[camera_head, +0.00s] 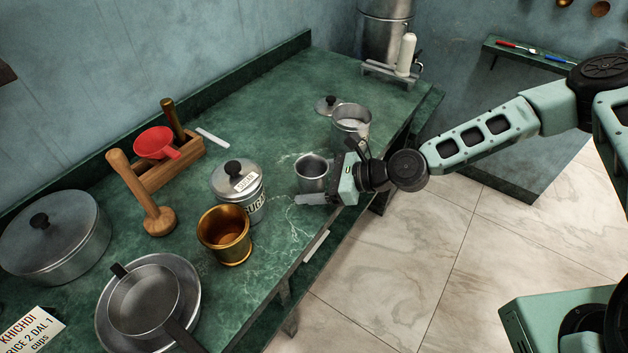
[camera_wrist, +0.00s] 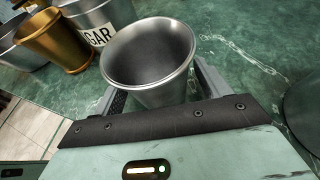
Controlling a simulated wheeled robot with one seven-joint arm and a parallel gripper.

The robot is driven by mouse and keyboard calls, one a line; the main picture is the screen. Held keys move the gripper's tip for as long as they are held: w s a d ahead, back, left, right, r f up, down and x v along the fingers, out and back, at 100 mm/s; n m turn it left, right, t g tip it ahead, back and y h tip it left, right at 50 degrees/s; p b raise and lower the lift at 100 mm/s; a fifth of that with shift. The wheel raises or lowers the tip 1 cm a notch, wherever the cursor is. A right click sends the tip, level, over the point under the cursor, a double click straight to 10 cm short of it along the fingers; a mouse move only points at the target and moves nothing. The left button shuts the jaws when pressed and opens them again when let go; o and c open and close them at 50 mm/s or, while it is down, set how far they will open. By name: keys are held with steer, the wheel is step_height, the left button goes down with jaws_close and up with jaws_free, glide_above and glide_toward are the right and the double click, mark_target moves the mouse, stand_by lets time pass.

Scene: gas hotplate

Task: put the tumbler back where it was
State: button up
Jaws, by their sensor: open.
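The tumbler (camera_head: 312,175) is a plain steel cup standing upright on the green counter, near its front edge. In the wrist view the tumbler (camera_wrist: 150,65) fills the middle, with its open mouth toward the camera and looking empty. My gripper (camera_head: 318,187) is low at the counter and reaches in from the right. Its jaws are open, with one finger on each side of the tumbler, as the wrist view shows. I cannot tell whether either finger touches it. The tumbler's lower part is partly hidden by my gripper.
The sugar canister (camera_head: 238,190) and a brass pot (camera_head: 225,235) stand left of the tumbler. An open steel canister (camera_head: 351,122) stands just behind my gripper, its lid (camera_head: 328,105) beside it. Pans (camera_head: 150,300) lie at the front left.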

steer(key=shift+r, duration=0.2)
steer(key=b+v, duration=0.2)
steer(key=v, duration=1)
steer(key=s+f+n+g+h, duration=0.2)
steer(key=s+n+g+h, duration=0.5)
steer(key=s+n, duration=0.65)
steer(key=s+d+r+n+t+h, duration=0.1)
steer(key=s+r+n+t+h, duration=0.2)
steer(key=r+n, duration=1.2)
steer(key=s+h, duration=0.2)
steer(key=s, duration=0.2)
steer(key=shift+s+d, duration=0.15)
steer(key=shift+s, duration=0.25)
